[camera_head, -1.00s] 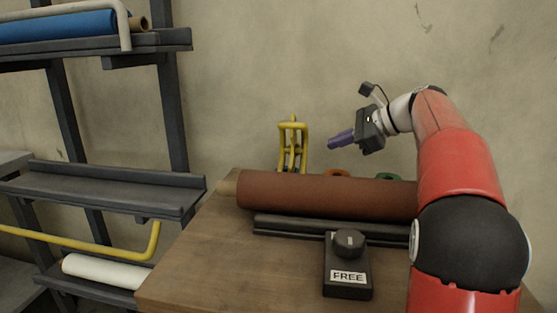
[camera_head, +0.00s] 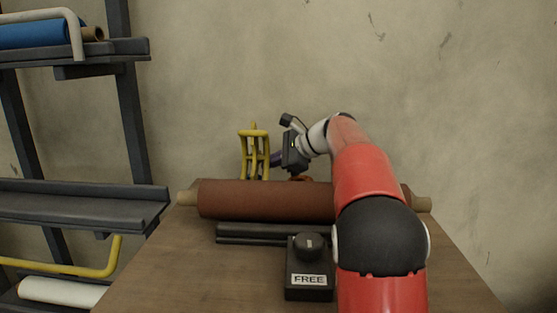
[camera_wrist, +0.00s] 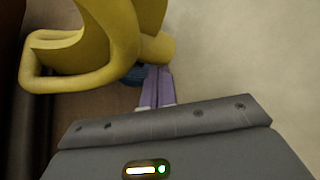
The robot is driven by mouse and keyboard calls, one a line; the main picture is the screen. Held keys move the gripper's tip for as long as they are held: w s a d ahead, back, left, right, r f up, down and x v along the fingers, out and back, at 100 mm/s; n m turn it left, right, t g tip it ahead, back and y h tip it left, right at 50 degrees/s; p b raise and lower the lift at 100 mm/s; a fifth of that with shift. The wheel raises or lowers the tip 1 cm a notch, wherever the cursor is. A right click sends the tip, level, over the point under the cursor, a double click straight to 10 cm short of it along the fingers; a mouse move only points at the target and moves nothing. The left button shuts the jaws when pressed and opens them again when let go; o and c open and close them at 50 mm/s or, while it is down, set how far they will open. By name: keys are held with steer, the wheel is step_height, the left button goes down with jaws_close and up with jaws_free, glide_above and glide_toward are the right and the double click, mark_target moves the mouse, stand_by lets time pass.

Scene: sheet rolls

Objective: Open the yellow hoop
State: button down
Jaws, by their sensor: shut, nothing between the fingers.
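A yellow frame of bent tubes (camera_head: 254,150) stands upright behind the brown roll on the table. In the wrist view its thick yellow loop (camera_wrist: 100,62) fills the upper left. My gripper (camera_head: 274,160), with purple fingers, is just right of this frame in the head view. In the wrist view the shut fingers (camera_wrist: 157,72) point at the lower part of the yellow tubing; whether they touch it I cannot tell. A second yellow bar (camera_head: 70,269) crosses in front of a white roll (camera_head: 55,291) on the lower shelf at left.
The brown roll (camera_head: 265,200) lies across the wooden table (camera_head: 160,270) above black rails (camera_head: 250,234). A black box with a knob and the label FREE (camera_head: 309,270) stands in front. A grey hoop (camera_head: 76,35) holds a blue roll (camera_head: 40,33) on the upper shelf.

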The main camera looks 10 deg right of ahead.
stand_by(0.3)
steer(key=shift+s+a+r+n+t+b, duration=0.1)
steer(key=shift+s+r+n+t+b, duration=0.15)
steer(key=shift+r+n+t+b, duration=0.35)
steer(key=shift+s+a+r+n+t+b, duration=0.1)
steer(key=shift+s+r+n+t+b, duration=0.2)
steer(key=shift+r+b, duration=0.5)
steer(key=shift+s+a+r+n+t+b, duration=0.1)
steer(key=shift+s+r+n+t+b, duration=0.2)
steer(key=shift+r+t+b, duration=0.4)
steer(key=shift+d+r, duration=0.1)
